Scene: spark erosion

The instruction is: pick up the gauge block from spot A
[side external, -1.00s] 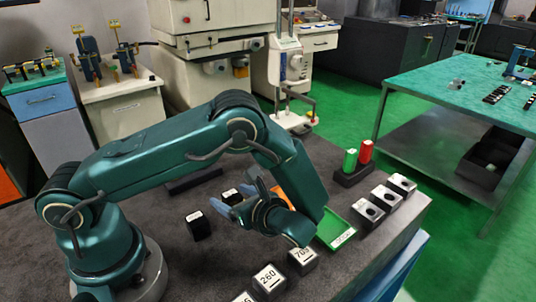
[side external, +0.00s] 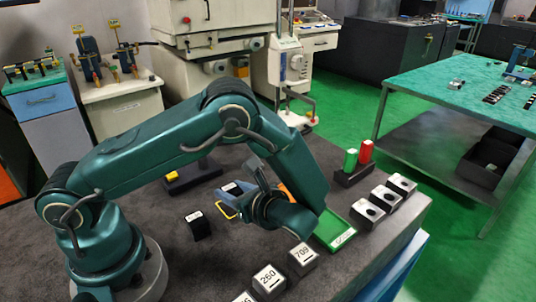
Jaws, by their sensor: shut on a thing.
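My gripper (side external: 243,205) is low over the dark bench top near the middle. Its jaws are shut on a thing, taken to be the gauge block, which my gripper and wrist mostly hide. A dark block with a white label (side external: 231,188) shows just behind the jaws; I cannot tell whether they touch it. A yellow outline (side external: 228,211) shows at the left of the jaws. Another black block with a white label (side external: 200,226) stands apart to the left. The letter of spot A cannot be read.
Numbered grey blocks (side external: 269,279) line the near edge. A green tray (side external: 336,232) lies right of my wrist. Beyond it are holed blocks (side external: 384,198) and a dark stand (side external: 352,176) with green and red pieces. A dark bar with a yellow piece (side external: 172,176) lies behind.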

